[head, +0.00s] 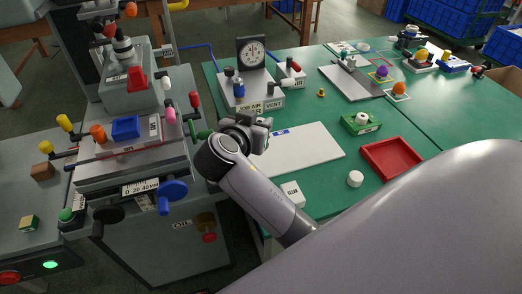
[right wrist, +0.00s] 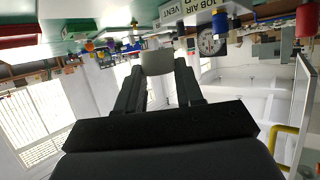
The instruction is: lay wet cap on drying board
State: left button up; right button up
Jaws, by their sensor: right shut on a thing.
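My right gripper (head: 262,130) is above the left part of a flat white board (head: 312,148), which looks like the drying board. In the right wrist view my right gripper (right wrist: 158,78) is shut on a pale grey-white cap (right wrist: 157,62), held between its fingertips. In the head view the held cap is hidden or cannot be made out, and any wet print on it does not show. My arm covers the board's left part. My left gripper is not in view.
A red tray (head: 391,160), a loose white cap (head: 355,179) and a white labelled block (head: 292,194) are right of and in front of the board. A green block (head: 361,123) bears another white cap.

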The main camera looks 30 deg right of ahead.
send_over(258, 162)
notch_tip(258, 162, down, 6)
jog(key=shift+r, duration=0.2)
jog(key=shift+f+b, duration=0.35)
jog(key=shift+f, duration=1.8)
jog(key=shift+f, duration=0.1)
jog(key=o, duration=1)
jog(key=shift+r, duration=0.2)
